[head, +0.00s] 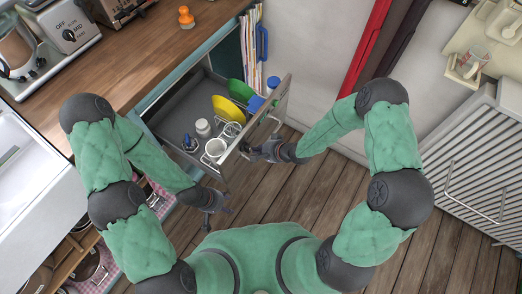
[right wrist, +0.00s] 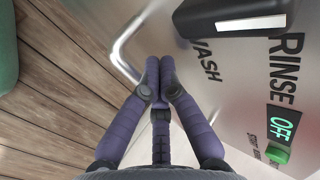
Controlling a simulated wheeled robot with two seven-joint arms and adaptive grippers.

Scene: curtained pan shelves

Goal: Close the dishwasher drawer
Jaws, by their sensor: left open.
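The dishwasher drawer (head: 178,108) is pulled out from under the wooden counter in the head view. It holds a green plate (head: 236,90), a yellow plate (head: 228,108), white cups (head: 215,148) and blue items. Its steel front panel (right wrist: 225,75) fills the right of the right wrist view, with printed words and a green "OFF" display. My right gripper (head: 255,150) is at the outer face of the front, its fingertips together beside the metal bar handle (right wrist: 125,45). I cannot tell whether they touch the panel. My left gripper (head: 212,208) is open and empty, low, near the drawer's near corner.
The counter (head: 150,50) carries a toaster-like appliance and an orange object (head: 185,16). An open shelf with pans and a checked cloth is at lower left. A slatted cabinet (head: 465,160) stands at right. Wooden floor (head: 290,195) in front of the drawer is clear.

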